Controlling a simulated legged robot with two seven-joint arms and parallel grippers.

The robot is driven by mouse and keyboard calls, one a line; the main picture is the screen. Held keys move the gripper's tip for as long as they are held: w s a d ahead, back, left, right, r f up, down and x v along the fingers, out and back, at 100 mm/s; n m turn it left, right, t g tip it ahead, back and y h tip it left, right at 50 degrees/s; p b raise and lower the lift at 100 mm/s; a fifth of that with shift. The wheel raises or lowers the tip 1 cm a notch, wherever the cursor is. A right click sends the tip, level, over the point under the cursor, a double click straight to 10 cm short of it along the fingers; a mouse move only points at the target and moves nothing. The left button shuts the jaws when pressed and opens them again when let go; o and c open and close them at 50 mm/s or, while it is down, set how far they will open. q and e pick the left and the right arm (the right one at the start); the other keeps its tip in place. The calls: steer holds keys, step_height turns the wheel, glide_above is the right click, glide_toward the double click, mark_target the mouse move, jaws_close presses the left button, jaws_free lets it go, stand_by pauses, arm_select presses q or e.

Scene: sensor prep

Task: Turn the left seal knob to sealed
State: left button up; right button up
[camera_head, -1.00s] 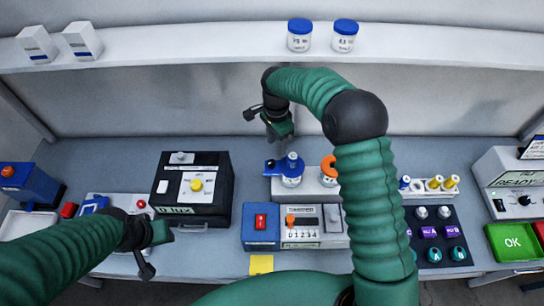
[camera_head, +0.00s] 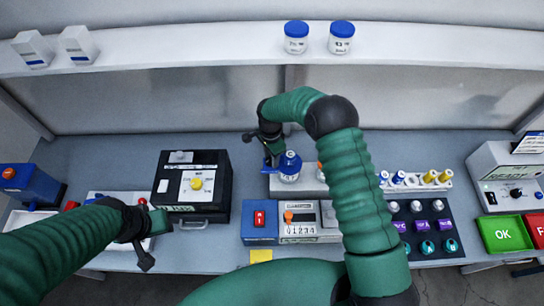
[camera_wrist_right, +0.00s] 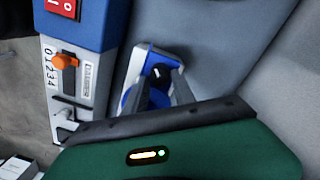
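The left seal fixture is a jar (camera_head: 290,168) with a blue top on a pale stand at the middle back of the bench. A blue part juts from its left side, mostly behind my right gripper (camera_head: 272,160). In the right wrist view, the two dark fingers of that gripper (camera_wrist_right: 163,88) are apart, with a blue and white part (camera_wrist_right: 152,72) just beyond and between them. I cannot tell whether they touch it. The right seal fixture is mostly hidden by my right arm; a bit of orange shows. My left gripper (camera_head: 152,222) hangs over the bench at left.
A black box with a yellow knob (camera_head: 196,184) stands left of centre. A blue box with a red switch (camera_head: 259,219) and a counter panel (camera_head: 299,228) stand in front of the jar. Vials (camera_head: 430,177) and a button panel (camera_head: 424,240) lie right of my arm.

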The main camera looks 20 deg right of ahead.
steer(key=shift+c, duration=1.2)
steer(key=shift+a, duration=0.3)
jaws_close()
steer(key=shift+a+r, duration=0.1)
steer(key=shift+a, duration=0.45)
arm_select(q)
steer(key=shift+a, duration=0.65)
arm_select(e)
steer(key=shift+d, duration=0.1)
arm_select(q)
steer(key=shift+d, duration=0.2)
arm_select(e)
steer(key=shift+d, duration=0.1)
arm_select(q)
steer(key=shift+f, duration=0.15)
